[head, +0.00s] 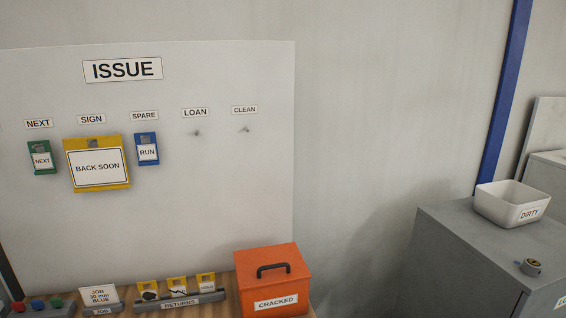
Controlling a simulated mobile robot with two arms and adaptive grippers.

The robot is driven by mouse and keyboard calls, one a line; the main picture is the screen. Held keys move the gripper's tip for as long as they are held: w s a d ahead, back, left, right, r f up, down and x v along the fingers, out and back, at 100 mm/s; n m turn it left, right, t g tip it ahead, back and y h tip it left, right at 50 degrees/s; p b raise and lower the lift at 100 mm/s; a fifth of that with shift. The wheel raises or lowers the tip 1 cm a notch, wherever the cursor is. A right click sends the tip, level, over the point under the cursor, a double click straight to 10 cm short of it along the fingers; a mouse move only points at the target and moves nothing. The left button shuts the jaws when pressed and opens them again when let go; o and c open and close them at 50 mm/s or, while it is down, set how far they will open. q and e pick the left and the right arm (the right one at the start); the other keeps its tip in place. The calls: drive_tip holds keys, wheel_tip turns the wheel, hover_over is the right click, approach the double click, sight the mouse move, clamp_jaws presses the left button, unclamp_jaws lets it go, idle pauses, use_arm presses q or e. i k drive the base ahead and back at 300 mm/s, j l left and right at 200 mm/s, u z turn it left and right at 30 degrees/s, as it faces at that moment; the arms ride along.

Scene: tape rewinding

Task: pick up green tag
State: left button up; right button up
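A green tag (41,158) with a white label reading NEXT hangs on the white ISSUE board (230,190), under the NEXT sign at the far left. Neither of my grippers shows in the head view.
A yellow BACK SOON sign (97,165) and a blue RUN tag (147,149) hang right of the green tag. The LOAN (196,133) and CLEAN (243,129) pegs are bare. Below stand a RETURNS rack (180,303) with yellow tags and an orange CRACKED box (272,284). A DIRTY bin (512,204) sits on a grey cabinet.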

sight(44, 163)
drive_tip(key=u, duration=1.3)
